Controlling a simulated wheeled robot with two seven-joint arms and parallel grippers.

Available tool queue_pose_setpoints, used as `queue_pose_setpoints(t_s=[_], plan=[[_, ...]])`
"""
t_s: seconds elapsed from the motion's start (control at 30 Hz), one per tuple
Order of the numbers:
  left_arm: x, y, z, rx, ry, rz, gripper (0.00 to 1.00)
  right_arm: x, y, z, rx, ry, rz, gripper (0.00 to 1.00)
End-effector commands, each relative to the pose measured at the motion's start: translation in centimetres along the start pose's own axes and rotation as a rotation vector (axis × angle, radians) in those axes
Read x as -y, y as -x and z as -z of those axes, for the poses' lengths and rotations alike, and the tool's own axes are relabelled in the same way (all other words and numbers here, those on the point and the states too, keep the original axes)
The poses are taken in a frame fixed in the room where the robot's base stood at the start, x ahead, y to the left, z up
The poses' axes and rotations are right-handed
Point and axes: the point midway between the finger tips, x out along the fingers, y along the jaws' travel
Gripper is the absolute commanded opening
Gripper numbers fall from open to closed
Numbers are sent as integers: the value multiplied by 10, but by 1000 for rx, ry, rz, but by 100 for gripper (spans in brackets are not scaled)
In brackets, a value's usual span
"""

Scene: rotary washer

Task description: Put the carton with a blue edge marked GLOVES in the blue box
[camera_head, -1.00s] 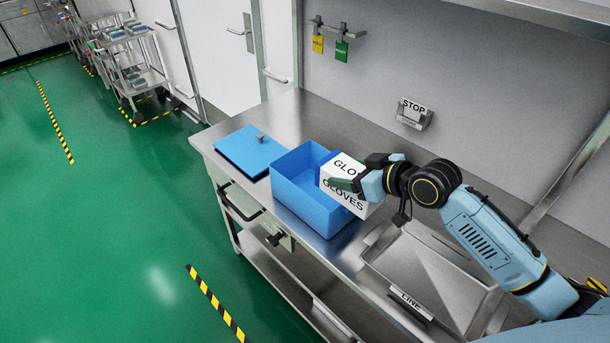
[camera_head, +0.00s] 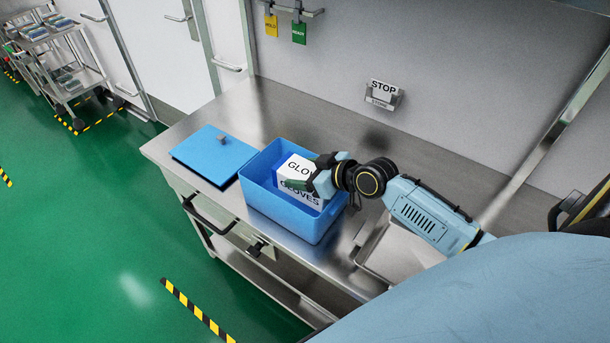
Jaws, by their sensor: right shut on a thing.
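The white GLOVES carton (camera_head: 297,170) with a blue edge is partly inside the open blue box (camera_head: 286,216). Its upper part shows above the rim, and its lower part is hidden by the box's front wall. My right gripper (camera_head: 318,176) is shut on the carton from the right side, at about the height of the box's rim. The blue box stands on the steel bench. I cannot tell whether the carton touches the box floor. My left gripper is not in view.
A blue lid (camera_head: 212,154) with a knob lies flat on the steel bench (camera_head: 235,108), left of the box. A steel basin (camera_head: 398,250) lies right of the box, partly covered by my arm.

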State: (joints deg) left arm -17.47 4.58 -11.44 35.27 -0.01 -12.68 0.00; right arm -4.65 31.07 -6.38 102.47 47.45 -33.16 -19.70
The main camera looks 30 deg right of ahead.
Motion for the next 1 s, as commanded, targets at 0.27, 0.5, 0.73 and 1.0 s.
queue_pose_setpoints(t_s=[0.27, 0.5, 0.73, 1.0], plan=[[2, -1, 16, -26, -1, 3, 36, 0, -5, -8, -4, 2, -2, 37], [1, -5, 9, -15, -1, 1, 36, 0, -7, -13, -3, 2, -1, 37], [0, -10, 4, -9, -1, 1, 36, 0, -11, -19, -3, 2, -1, 37], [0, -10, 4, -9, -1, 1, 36, 0, -11, -20, -1, 1, -1, 86]])
